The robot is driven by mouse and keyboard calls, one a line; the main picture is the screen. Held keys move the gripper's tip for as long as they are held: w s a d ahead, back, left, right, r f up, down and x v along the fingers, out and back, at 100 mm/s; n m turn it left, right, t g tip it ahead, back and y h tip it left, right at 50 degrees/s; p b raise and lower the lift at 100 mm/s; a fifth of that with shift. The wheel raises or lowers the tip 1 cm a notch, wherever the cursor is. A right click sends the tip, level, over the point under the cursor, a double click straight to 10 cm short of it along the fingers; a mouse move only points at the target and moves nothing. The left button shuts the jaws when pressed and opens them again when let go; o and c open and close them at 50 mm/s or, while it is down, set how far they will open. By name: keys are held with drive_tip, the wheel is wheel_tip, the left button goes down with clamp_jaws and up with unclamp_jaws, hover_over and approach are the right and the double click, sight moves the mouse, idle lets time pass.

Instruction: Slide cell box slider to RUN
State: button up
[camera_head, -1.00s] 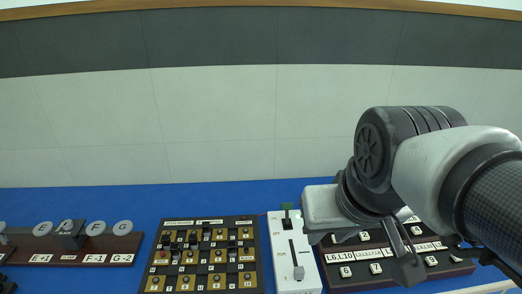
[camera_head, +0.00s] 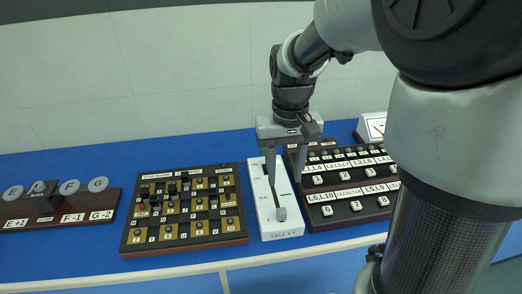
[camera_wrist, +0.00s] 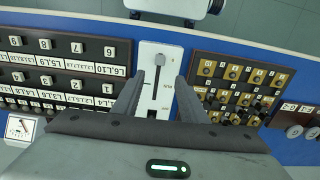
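The cell box (camera_head: 290,229) is a narrow white box on the blue bench, with a long dark slot along its top. Its grey slider knob (camera_head: 281,213) stands at the slot's near end. In the wrist view the white cell box (camera_wrist: 148,52) lies between my fingers, with the knob (camera_wrist: 160,60) just beyond the fingertips. My gripper (camera_head: 284,182) points down over the box. Its two fingers are spread wide and empty, one on each side of the slot. It also shows open in the wrist view (camera_wrist: 159,80). Slot-end labels are unreadable.
A dark panel with gold squares and knobs (camera_head: 240,236) stands close left of the box. A dark panel of labelled white keys (camera_head: 364,214) stands close right. A brown rack with grey discs (camera_head: 60,217) is far left. A white meter (camera_head: 373,128) stands back right.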

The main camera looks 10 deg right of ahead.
sight(282, 210)
wheel_tip(282, 210, down, 13)
drive_tip(key=shift+b, duration=0.8)
clamp_jaws()
